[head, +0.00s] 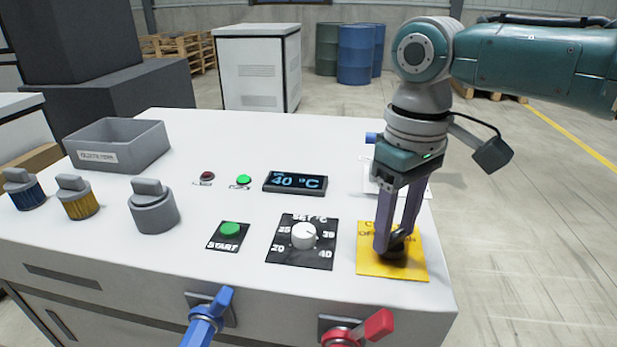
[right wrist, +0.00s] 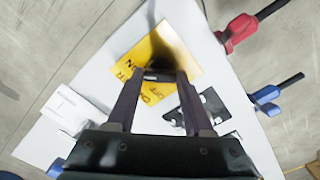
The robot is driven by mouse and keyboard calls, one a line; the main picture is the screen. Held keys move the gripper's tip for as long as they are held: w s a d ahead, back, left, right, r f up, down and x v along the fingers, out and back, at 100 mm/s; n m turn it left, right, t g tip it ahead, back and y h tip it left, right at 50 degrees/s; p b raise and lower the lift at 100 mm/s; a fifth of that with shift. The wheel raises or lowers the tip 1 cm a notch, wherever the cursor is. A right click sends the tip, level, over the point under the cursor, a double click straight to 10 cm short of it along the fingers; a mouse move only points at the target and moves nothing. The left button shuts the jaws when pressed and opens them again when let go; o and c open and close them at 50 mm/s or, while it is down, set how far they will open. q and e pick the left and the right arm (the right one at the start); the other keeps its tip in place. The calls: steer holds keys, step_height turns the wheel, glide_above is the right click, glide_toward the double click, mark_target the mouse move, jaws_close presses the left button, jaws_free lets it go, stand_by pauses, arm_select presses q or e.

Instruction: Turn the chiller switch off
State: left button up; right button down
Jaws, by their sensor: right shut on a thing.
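The chiller switch (head: 393,254) is a black rotary knob on a yellow plate (head: 410,268) at the right front of the white bench top. My right gripper (head: 394,245) points down over the plate and is shut on the knob. In the right wrist view the fingertips of my right gripper (right wrist: 163,84) meet at the dark knob, and the yellow plate (right wrist: 166,47) shows around them. The lettering on the plate is partly covered by the fingers, so I cannot tell which way the knob points. My left gripper is not in view.
A white set-temperature dial (head: 304,235) and a green START button (head: 230,229) sit left of the plate. A display (head: 295,182) reads 40 °C. Blue (head: 208,318) and red (head: 359,330) valve handles stick out in front. A grey bin (head: 118,145) stands at back left.

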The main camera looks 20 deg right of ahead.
steer(key=n+p, duration=0.2)
steer(key=n, duration=0.1)
steer(key=shift+r, duration=0.15)
steer(key=n+p, duration=0.1)
steer(key=n, duration=0.3)
steer(key=shift+n, duration=0.3)
steer(key=n, duration=0.5)
steer(key=shift+p, duration=0.4)
steer(key=n, duration=0.5)
steer(key=shift+a, duration=0.1)
steer(key=shift+n, duration=0.3)
steer(key=shift+c, duration=1.4)
jaws_free()
